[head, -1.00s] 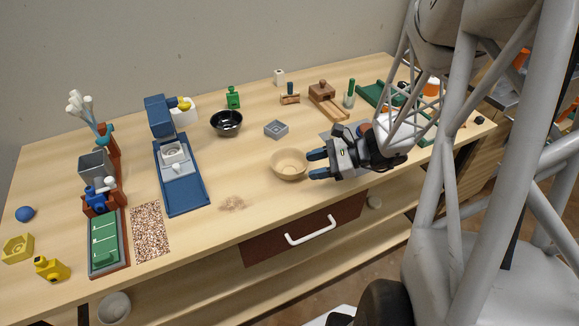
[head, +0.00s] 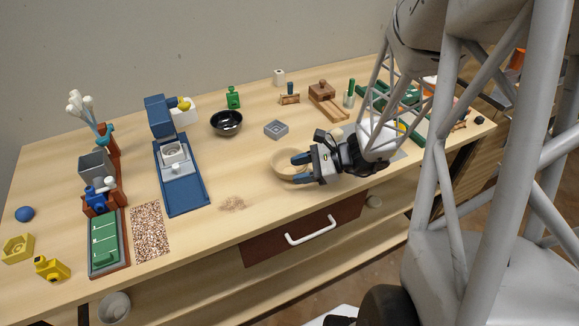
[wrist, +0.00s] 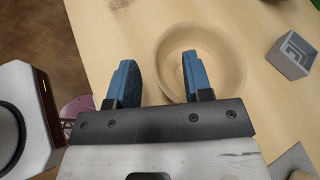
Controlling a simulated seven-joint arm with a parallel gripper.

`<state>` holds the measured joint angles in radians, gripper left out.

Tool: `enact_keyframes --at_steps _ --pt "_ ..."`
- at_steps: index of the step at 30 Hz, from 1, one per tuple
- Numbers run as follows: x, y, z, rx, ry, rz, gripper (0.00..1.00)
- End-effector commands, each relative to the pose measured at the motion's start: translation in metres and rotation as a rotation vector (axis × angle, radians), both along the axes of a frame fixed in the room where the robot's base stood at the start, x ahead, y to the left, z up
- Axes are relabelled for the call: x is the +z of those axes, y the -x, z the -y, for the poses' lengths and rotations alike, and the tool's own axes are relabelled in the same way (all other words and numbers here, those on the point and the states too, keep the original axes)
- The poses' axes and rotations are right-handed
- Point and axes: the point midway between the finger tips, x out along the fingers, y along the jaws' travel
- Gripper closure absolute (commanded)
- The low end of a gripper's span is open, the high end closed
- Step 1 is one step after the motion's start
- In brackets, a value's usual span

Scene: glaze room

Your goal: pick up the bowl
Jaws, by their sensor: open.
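A tan bowl (head: 283,160) stands upright on the wooden table, and it also shows in the wrist view (wrist: 228,62). A black bowl (head: 227,122) stands further back and to the left. My gripper (head: 299,169) is open with blue fingertips at the right front side of the tan bowl. In the wrist view my gripper (wrist: 160,82) has its right finger over the bowl's opening and its left finger outside the bowl, with the near left rim between them. I cannot tell whether either finger touches the bowl. Nothing is held.
A grey square block (head: 276,129) sits behind the tan bowl. A drawer with a white handle (head: 311,230) is below the table's front edge. The table (head: 250,180) left of the bowl is mostly clear.

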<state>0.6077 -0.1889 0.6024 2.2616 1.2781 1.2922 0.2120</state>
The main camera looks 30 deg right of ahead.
Motion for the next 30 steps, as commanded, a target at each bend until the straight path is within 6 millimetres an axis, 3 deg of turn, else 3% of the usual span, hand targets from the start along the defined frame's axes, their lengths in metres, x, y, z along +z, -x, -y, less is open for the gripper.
enact_keyframes --at_steps 23,26,30 --pt "-0.0039 -0.0039 -0.0081 0.000 0.000 -0.001 0.54" --pt "-0.0039 -0.0039 -0.0081 0.000 0.000 -0.001 0.65" --pt "-0.0039 -0.0038 -0.0082 0.000 0.000 -0.001 0.86"
